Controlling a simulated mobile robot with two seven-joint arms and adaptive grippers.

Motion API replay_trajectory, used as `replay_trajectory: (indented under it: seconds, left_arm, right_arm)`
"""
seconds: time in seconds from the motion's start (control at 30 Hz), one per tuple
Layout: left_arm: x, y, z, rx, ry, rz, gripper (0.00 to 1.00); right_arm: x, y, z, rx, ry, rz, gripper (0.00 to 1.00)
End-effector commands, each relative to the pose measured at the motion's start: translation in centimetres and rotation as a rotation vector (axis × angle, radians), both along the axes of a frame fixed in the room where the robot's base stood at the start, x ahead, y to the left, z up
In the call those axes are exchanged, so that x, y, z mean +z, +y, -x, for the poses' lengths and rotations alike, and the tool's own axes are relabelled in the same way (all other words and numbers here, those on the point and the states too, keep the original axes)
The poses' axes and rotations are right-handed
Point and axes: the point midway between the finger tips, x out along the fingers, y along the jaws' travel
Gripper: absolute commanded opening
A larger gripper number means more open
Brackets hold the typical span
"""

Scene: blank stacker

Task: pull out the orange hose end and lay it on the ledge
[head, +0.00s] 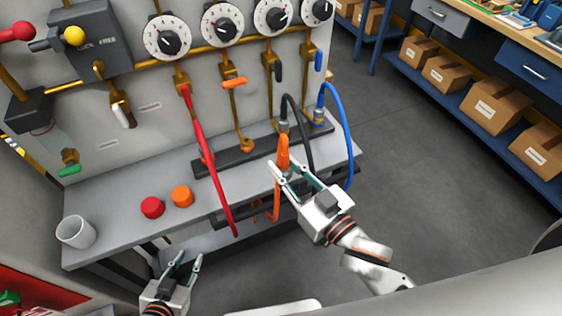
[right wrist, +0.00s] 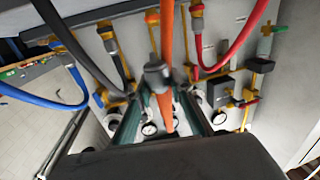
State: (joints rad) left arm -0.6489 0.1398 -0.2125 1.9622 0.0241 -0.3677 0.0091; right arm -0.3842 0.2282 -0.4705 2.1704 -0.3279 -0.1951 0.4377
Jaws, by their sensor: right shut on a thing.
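The orange hose (head: 283,150) is between the fingers of my right gripper (head: 285,166), which is shut on it over the ledge's right part. Its lower length hangs past the ledge's front edge. In the right wrist view the orange hose (right wrist: 166,40) runs between the fingers, with a grey coupling beside it. The orange fitting (head: 246,145) on the dark rail shows no hose in it. The grey ledge (head: 115,200) runs below the panel. My left gripper (head: 186,262) is open and empty in front of the ledge.
A red hose (head: 198,130), a black hose (head: 305,125) and a blue hose (head: 345,125) run close by. A red cap (head: 152,207), an orange cap (head: 182,196) and a white mug (head: 75,232) stand on the ledge's left. Ledge space is free between orange cap and red hose.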

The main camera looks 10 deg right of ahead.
Motion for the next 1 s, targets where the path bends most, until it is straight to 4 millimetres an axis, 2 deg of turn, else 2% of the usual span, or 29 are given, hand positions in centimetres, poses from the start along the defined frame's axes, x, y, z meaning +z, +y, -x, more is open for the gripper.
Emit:
replay_trajectory:
  seconds: [0.37,1.0]
  left_arm:
    - [0.4,0.0,0.0,0.0,0.0,0.0,0.27]
    - [3.4,0.0,0.0,0.001,0.002,0.0,0.27]
  right_arm:
    - [0.4,0.0,0.0,0.0,-0.001,0.0,0.0]
    - [2.8,0.0,0.0,0.0,0.0,0.0,0.0]
